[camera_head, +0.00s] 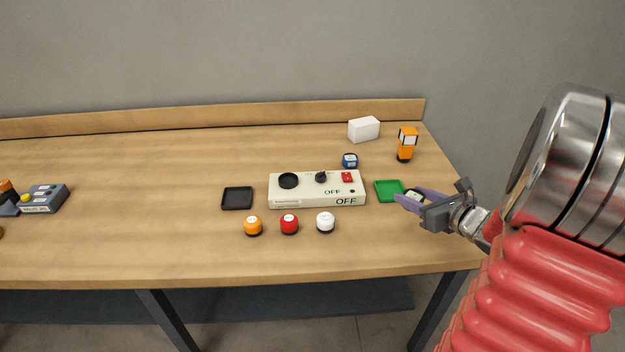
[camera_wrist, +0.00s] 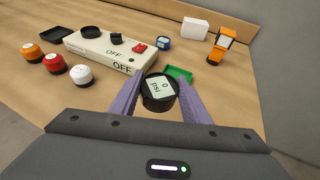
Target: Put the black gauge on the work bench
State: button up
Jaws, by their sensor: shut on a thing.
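The black gauge (camera_wrist: 159,92) is a short black cylinder with a pale face reading "0 psi". My gripper (camera_wrist: 158,97) is shut on it, with a purple finger on each side. In the head view my gripper (camera_head: 410,198) is at the right part of the work bench (camera_head: 150,240), by the green tray, and the gauge (camera_head: 414,196) is partly hidden by the fingers. The gauge appears held above the bench; its exact height is hard to tell.
A cream pump box (camera_head: 300,200) marked OFF stands left of my gripper, with a green tray (camera_head: 385,191) between. Orange (camera_head: 252,226), red (camera_head: 289,224) and white (camera_head: 325,222) knobs stand in front. A black tray (camera_head: 237,198) lies left. The bench's left-middle is clear.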

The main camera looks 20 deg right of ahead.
send_over(404, 232)
jog(key=shift+w+f, duration=0.1)
jog(key=shift+f, duration=2.85)
jog(key=shift+f, duration=2.1)
jog(key=o, duration=1.2)
jog(key=shift+c, duration=0.2)
